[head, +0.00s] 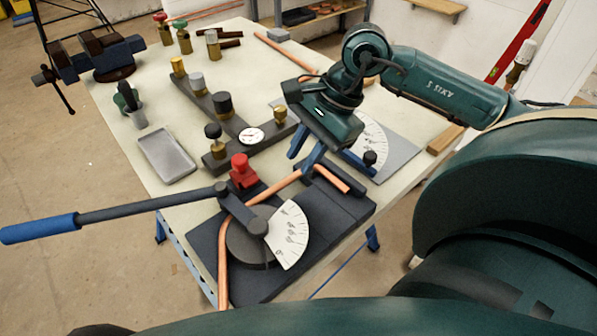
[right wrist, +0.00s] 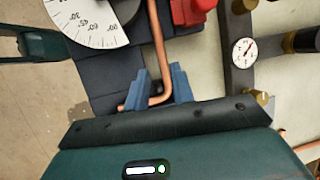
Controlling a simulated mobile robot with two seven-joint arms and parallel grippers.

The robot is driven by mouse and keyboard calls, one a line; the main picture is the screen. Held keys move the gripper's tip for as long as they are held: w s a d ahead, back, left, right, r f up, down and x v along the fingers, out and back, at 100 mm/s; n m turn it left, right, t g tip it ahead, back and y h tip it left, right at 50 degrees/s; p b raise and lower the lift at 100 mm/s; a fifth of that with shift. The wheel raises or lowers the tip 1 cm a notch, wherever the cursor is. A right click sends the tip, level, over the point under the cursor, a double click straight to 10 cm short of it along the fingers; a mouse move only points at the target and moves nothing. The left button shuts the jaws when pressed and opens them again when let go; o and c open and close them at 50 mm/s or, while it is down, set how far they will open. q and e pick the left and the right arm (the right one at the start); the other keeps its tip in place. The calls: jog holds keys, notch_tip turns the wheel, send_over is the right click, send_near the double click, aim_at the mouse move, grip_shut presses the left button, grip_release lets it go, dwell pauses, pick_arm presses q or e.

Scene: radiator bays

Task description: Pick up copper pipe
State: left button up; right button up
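The copper pipe (head: 222,262) lies in the pipe bender, bent round its dark disc and up to the right. A short end leg (head: 332,178) turns off at a second bend. My right gripper (head: 304,157) is above that second bend. In the right wrist view the copper pipe (right wrist: 156,42) passes between the blue fingers of the right gripper (right wrist: 160,88), with gaps beside it, so the gripper looks open around it. My left gripper is in neither view.
The bender's lever with blue grip (head: 40,228) reaches far left. A red block (head: 242,170), a gauge manifold (head: 228,122), a grey tray (head: 167,155) and a protractor plate (head: 398,150) crowd the table. A vise (head: 105,55) stands at the far left.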

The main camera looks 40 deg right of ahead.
aim_at(287, 179)
jog(key=x, duration=0.5)
jog(key=shift+w+p, duration=0.15)
jog(key=shift+p, duration=0.25)
jog(key=shift+c, duration=0.5)
grip_shut()
jog(key=shift+r, duration=0.1)
